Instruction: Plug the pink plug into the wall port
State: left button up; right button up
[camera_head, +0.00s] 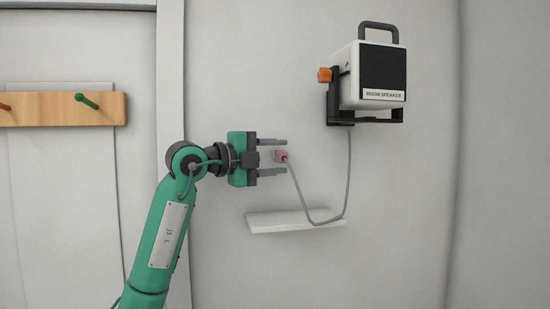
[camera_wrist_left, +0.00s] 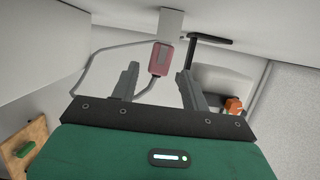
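The small pink plug (camera_head: 281,156) is in front of the pale wall, with a grey cable running from it. My left gripper (camera_head: 286,157) is open, its two fingers above and below the plug in the head view. In the left wrist view the plug (camera_wrist_left: 161,58) shows as a pink block just beyond and between the spread fingertips of the left gripper (camera_wrist_left: 158,72), with visible gaps on both sides. I cannot make out the wall port in either view. My right gripper is not in view.
A speaker (camera_head: 374,78) hangs on a black bracket with an orange knob (camera_head: 324,75); the cable (camera_head: 347,180) droops from it to the plug. A white shelf (camera_head: 275,222) juts out below. A wooden peg rail (camera_head: 60,109) is at left. The wall at right is clear.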

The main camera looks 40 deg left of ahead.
pick_arm(q)
jog(key=shift+s, duration=0.2)
jog(key=shift+s+a+b, duration=0.2)
jog(key=shift+s+b, duration=0.2)
jog(key=shift+s, duration=0.1)
jog(key=b+v, duration=0.1)
jog(key=v, duration=0.2)
jog(key=shift+s+a, duration=0.1)
jog(key=shift+s, duration=0.2)
